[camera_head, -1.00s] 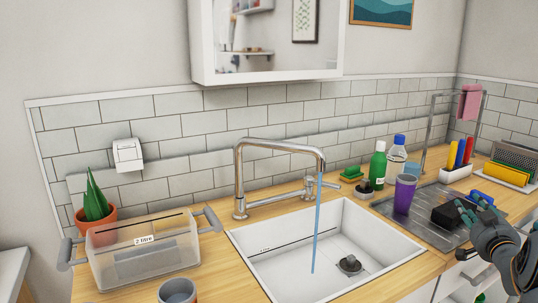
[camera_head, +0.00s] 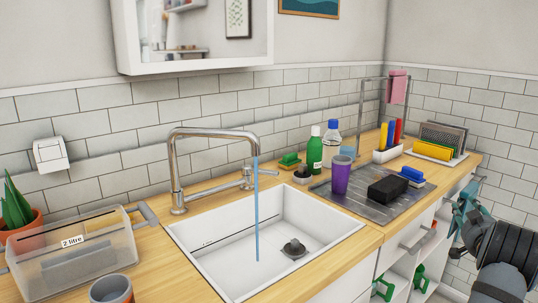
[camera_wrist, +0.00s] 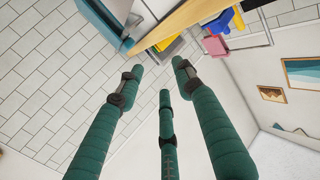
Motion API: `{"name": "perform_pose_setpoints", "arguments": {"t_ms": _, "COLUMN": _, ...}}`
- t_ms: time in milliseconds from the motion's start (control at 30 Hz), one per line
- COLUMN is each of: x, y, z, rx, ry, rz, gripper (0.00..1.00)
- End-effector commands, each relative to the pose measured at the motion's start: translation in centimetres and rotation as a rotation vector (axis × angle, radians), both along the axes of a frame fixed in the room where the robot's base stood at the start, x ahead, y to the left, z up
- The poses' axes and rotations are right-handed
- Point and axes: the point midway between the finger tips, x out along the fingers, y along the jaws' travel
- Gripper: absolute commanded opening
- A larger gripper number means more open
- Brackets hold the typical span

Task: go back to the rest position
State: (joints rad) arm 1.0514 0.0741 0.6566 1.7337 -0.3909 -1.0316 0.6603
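My gripper (camera_head: 467,212) is at the right edge of the head view, in front of the cabinet fronts and clear of the counter. In the wrist view its green fingers (camera_wrist: 160,76) are spread apart with nothing between them. Part of my arm shows at the lower right of the head view. The wrist view looks across the counter edge toward the tiled wall, tilted.
The sink (camera_head: 215,262) has water running from the tap (camera_head: 174,165). A black block (camera_head: 388,189) and a purple cup (camera_head: 341,175) stand on the drainboard (camera_head: 372,211). A clear container (camera_head: 95,262) is at left. An open shelf with green-handled items is below the counter.

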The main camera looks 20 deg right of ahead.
Motion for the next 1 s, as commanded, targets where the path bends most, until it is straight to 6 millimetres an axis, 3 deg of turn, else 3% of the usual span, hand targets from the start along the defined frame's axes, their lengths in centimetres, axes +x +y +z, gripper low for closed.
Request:
{"name": "perform_pose_setpoints", "arguments": {"t_ms": 200, "x": -2.7, "y": -2.4, "z": -1.7, "rx": -0.007, "ry": 0.026, "rz": -0.051, "gripper": 0.36}}
{"name": "perform_pose_setpoints", "arguments": {"t_ms": 400, "x": -3.9, "y": -3.4, "z": -2.4, "rx": -0.008, "ry": 0.039, "rz": -0.073, "gripper": 0.36}}
{"name": "perform_pose_setpoints", "arguments": {"t_ms": 833, "x": -4.1, "y": -3.6, "z": -2.6, "rx": -0.008, "ry": 0.042, "rz": -0.078, "gripper": 0.36}}
{"name": "perform_pose_setpoints", "arguments": {"t_ms": 1000, "x": -3.8, "y": -3.4, "z": -3.7, "rx": -0.001, "ry": 0.046, "rz": -0.081, "gripper": 0.36}}
